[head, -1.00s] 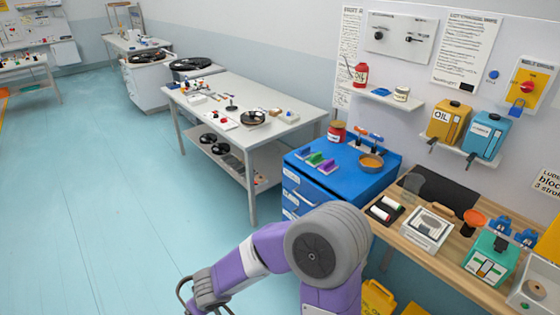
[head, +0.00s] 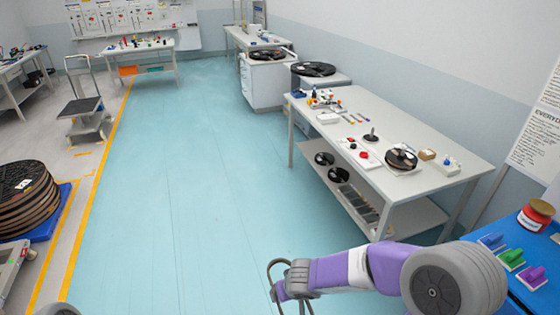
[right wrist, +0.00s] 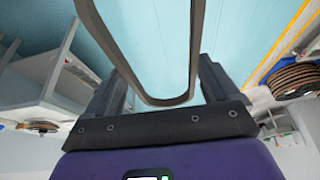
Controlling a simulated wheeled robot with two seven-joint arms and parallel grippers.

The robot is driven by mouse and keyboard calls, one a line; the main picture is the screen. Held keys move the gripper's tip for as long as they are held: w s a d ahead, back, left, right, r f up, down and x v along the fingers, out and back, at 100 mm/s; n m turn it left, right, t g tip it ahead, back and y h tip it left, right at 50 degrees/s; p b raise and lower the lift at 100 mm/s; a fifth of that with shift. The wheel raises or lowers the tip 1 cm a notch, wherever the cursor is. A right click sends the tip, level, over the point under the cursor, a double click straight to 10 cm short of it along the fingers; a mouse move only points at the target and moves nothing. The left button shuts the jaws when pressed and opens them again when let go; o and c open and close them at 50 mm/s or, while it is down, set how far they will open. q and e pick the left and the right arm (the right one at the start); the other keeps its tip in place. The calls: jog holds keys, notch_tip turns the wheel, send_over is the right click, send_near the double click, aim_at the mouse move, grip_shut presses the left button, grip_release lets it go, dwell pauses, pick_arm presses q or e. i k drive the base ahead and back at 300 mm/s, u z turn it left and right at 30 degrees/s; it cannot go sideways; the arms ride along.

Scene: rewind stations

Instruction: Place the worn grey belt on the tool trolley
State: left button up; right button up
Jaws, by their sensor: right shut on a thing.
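The worn grey belt (right wrist: 166,101) is a thin dark grey loop between the fingers of my right gripper (right wrist: 160,86) in the right wrist view. In the head view my right gripper (head: 288,285) is low in the middle, above the floor, with part of the belt (head: 270,268) curving out at its left. The blue cabinet (head: 490,223) at the right edge, seemingly the tool trolley, is only partly in view and lies to the right of the gripper. My left gripper is out of view.
On the blue cabinet sit green and purple blocks (head: 512,258) and a red jar (head: 535,214). A white workbench (head: 430,178) with parts stands ahead right. Open blue-green floor (head: 200,200) lies ahead. A coil stack (head: 25,200) and platform cart (head: 82,106) are at left.

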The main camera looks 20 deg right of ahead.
aim_at(530, 250)
jog(key=z, duration=0.65)
jog(key=i, duration=1.2)
jog(key=z, duration=1.8)
jog(key=i, duration=0.75)
jog(key=z, duration=0.4)
